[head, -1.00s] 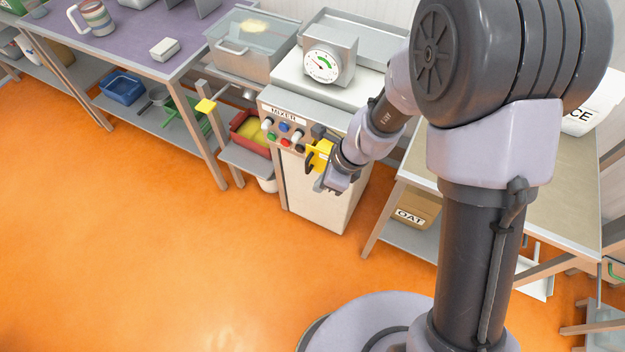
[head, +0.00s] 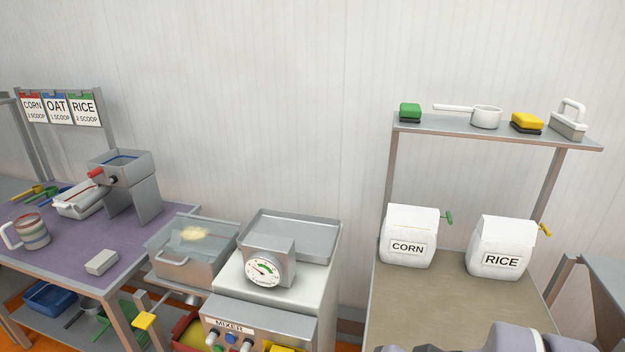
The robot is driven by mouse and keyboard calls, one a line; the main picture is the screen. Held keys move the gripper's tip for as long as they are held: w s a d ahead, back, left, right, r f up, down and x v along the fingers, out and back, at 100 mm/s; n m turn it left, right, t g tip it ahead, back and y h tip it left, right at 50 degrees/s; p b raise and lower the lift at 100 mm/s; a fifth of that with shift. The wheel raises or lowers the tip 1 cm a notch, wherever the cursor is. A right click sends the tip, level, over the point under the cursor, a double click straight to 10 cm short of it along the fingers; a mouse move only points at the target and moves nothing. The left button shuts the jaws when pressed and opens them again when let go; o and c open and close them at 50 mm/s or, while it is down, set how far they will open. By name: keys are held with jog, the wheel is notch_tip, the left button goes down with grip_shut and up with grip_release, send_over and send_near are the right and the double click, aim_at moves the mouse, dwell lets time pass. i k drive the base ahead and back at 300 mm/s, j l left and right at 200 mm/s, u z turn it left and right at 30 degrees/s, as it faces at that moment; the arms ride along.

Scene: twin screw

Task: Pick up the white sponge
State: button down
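A small whitish block (head: 102,262), which looks like the white sponge, lies flat on the purple-topped table (head: 150,228) at the left in the head view. It lies near the table's front right edge, and nothing touches it. My gripper is outside the head view now. Only a piece of my arm shows at the bottom right edge.
A striped mug (head: 32,232) stands left of the block, and a grey hopper stand (head: 125,185) stands behind it. A metal basin (head: 190,255) and the mixer (head: 285,285) with a dial are to the right. A wall shelf (head: 465,128) holds green and yellow sponges.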

aim_at(100, 263)
jog(key=u, duration=1.6)
